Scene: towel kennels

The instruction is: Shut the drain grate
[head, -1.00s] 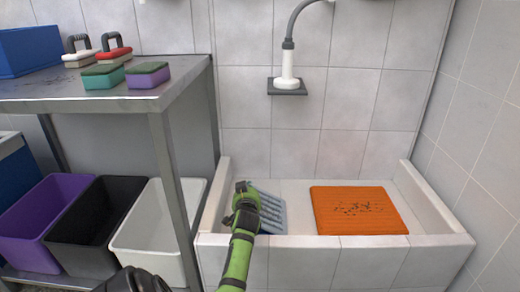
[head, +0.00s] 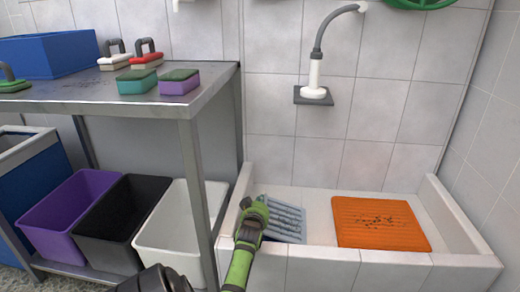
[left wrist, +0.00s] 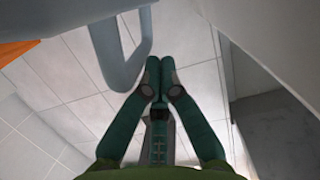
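The drain grate (head: 287,222) is a grey-blue slatted panel at the left end of the tiled basin (head: 400,268). I cannot tell its exact tilt. My left gripper (head: 254,208) is at the grate's left side, near the basin's left wall, and partly hides it. In the left wrist view its two green fingers (left wrist: 160,68) are together at the tips with nothing visible between them. A grey-blue piece with a loop-like edge (left wrist: 124,75), likely part of the grate, shows just left of the fingertips, apparently apart from them. My right gripper is not in view.
An orange mat (head: 380,208) with dark specks lies right of the grate. A metal table (head: 190,104) with brushes and sponges stands left of the basin. Purple (head: 50,240), black (head: 90,247) and white (head: 150,250) bins sit below it. A shower head (head: 314,78) hangs above.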

